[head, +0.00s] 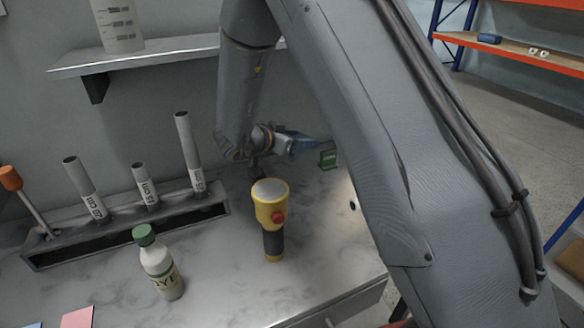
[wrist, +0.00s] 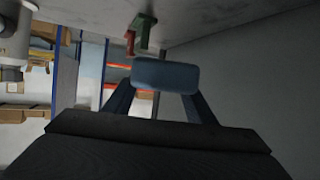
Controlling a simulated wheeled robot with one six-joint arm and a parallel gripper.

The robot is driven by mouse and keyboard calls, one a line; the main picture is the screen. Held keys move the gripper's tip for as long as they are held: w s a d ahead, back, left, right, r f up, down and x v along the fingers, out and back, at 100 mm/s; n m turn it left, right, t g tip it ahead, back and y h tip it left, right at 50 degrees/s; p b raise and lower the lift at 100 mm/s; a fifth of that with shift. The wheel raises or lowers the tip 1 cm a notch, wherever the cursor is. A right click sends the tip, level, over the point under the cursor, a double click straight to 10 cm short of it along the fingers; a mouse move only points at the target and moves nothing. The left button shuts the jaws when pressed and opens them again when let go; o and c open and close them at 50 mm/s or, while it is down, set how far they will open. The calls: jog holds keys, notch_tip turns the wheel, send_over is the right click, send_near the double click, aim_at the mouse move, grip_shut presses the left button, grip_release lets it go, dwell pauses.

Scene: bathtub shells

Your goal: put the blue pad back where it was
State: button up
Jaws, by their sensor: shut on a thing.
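My gripper (head: 316,144) is above the back of the marble bench, partly hidden behind my own arm in the head view. In the wrist view its two dark blue fingers (wrist: 160,92) are shut on a blue pad (wrist: 165,75), a flat block with rounded corners. The pad is hard to make out apart from the blue fingers in the head view. A thin blue corner (head: 33,325) shows at the bottom left edge of the head view, beside a pink pad (head: 77,318); most of it is cut off, so I cannot tell what it is.
A green block (head: 328,159) is close by the gripper; the wrist view shows green and red things (wrist: 140,36). A yellow torch (head: 271,215) and a green-capped bottle (head: 158,264) stand on the bench. A tube rack (head: 125,232) is left, below a wall shelf (head: 150,58).

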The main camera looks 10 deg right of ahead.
aim_at(299, 173)
jog(key=shift+a+f+p, duration=0.1)
jog(key=shift+f+p, duration=0.9)
jog(key=shift+f, duration=3.8)
jog(key=shift+f, duration=0.1)
jog(key=o, duration=1)
jog(key=shift+o, duration=0.2)
jog(key=shift+s+a+r, duration=0.15)
jog(key=shift+a+r, duration=0.05)
jog(key=shift+a, duration=0.05)
jog(key=b+v, duration=0.3)
jog(key=v, duration=0.8)
jog(key=shift+s+r, duration=0.15)
